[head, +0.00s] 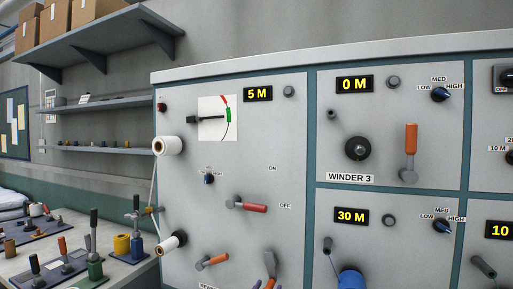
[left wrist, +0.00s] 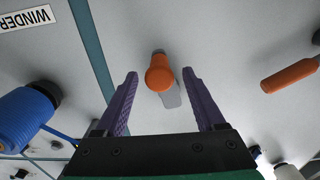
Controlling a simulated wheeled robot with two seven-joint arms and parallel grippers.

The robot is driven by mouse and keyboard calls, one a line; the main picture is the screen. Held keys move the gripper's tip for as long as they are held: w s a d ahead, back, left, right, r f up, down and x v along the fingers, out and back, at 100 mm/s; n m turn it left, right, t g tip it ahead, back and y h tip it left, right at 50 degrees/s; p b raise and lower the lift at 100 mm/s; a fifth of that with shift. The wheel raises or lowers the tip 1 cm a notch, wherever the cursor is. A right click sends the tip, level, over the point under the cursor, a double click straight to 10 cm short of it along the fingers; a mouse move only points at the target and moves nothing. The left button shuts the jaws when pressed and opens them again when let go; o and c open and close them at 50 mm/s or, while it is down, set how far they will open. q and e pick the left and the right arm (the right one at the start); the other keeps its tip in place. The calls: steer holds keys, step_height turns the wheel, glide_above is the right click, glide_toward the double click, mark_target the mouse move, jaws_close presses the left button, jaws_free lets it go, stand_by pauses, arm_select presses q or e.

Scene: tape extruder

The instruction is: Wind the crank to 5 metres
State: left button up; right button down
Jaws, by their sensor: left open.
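A crank with an orange handle (head: 270,264) shows low on the left panel, at the bottom edge of the head view. In the left wrist view its orange knob (left wrist: 160,74) points toward the camera. My left gripper (head: 268,284) is open, its two purple fingers on either side of the knob, which shows between the fingertips (left wrist: 159,78). I cannot tell whether they touch it. The display at the top of this panel (head: 258,94) reads 5 M. The Winder 3 display (head: 354,84) reads 0 M, and its orange crank (head: 411,140) stands upright. My right gripper is not in view.
Another orange handle (head: 212,261) is beside the crank; it also shows in the left wrist view (left wrist: 290,75). A blue roll (head: 350,278) sits below the 30 M display (head: 351,216). A bench (head: 125,268) with tools stands left.

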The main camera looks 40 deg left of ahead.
arm_select(q)
steer(key=p+v, duration=0.3)
steer(key=v, duration=0.1)
steer(key=shift+s, duration=0.15)
stand_by(0.4)
